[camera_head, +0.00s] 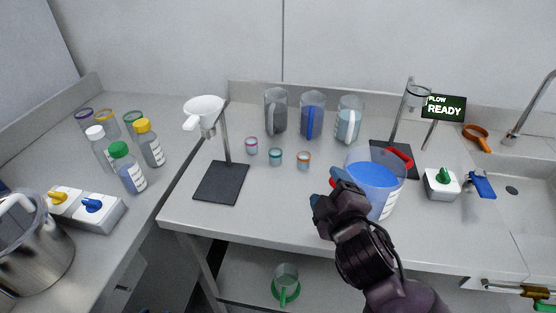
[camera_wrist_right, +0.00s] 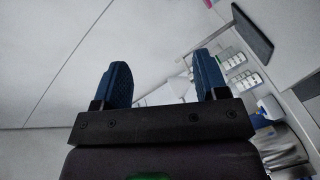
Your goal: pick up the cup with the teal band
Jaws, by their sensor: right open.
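The cup with the teal band (camera_head: 275,157) is small and stands upright on the grey bench in the head view, between a cup with a pink band (camera_head: 252,146) and a cup with an orange band (camera_head: 304,161). My right gripper (camera_head: 330,188) is to the right of the teal-banded cup and nearer the front, apart from it. Its blue fingers stand open and empty, as the right wrist view (camera_wrist_right: 163,80) also shows. The wrist view looks towards walls and other furniture; the cup cannot be made out there. My left gripper is not in view.
A large beaker of blue liquid (camera_head: 374,178) stands right beside my right gripper. A funnel stand (camera_head: 221,183) is left of the small cups. Several tall jugs, including a blue one (camera_head: 312,118), stand behind them. The bench just in front of the cups is clear.

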